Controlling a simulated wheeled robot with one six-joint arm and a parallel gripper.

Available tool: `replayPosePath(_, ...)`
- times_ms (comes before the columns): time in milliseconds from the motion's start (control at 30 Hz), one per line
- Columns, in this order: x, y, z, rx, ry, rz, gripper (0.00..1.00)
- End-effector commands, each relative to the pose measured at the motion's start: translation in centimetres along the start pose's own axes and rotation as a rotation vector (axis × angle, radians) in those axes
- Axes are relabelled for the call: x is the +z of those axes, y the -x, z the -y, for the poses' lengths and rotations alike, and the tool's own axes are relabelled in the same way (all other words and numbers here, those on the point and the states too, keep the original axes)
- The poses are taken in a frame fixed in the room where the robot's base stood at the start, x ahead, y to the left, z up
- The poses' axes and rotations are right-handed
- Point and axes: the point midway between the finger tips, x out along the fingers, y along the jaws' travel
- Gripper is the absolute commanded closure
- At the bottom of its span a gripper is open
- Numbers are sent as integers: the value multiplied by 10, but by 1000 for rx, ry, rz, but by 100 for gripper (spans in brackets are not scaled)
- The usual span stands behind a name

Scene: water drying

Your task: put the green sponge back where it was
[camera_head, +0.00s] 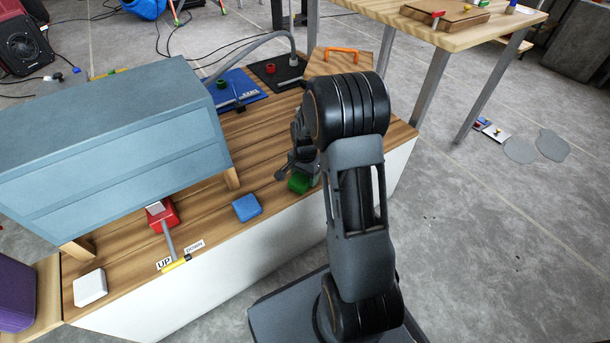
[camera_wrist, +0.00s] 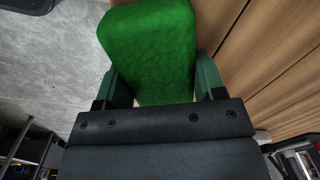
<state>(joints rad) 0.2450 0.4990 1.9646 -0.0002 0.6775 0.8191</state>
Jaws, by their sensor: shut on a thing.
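The green sponge (camera_head: 299,184) is held in my gripper (camera_head: 299,172) at the right part of the wooden counter, close to its front edge. In the wrist view the sponge (camera_wrist: 152,50) fills the upper middle, and my gripper's fingers (camera_wrist: 160,84) are shut on it from both sides. I cannot tell whether the sponge touches the counter or is slightly above it. My arm hides part of the counter to the right of it.
A blue sponge (camera_head: 246,207) lies left of the green one on the wooden counter (camera_head: 215,225). A red lever block (camera_head: 163,214), a white block (camera_head: 90,288) and a blue-grey cabinet (camera_head: 110,145) are further left. Blue (camera_head: 236,90) and black (camera_head: 277,72) boards lie behind.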

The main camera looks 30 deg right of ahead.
Motion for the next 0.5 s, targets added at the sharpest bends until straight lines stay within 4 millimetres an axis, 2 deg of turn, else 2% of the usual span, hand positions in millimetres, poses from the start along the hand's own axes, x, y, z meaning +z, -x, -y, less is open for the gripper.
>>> replayPosePath(67,0,-4,0,1,0,1,59)
replayPosePath(100,0,-3,0,0,0,0,34)
replayPosePath(300,0,-2,0,0,0,0,15)
replayPosePath(367,0,-2,0,0,0,0,12)
replayPosePath(500,0,-2,0,0,0,0,12)
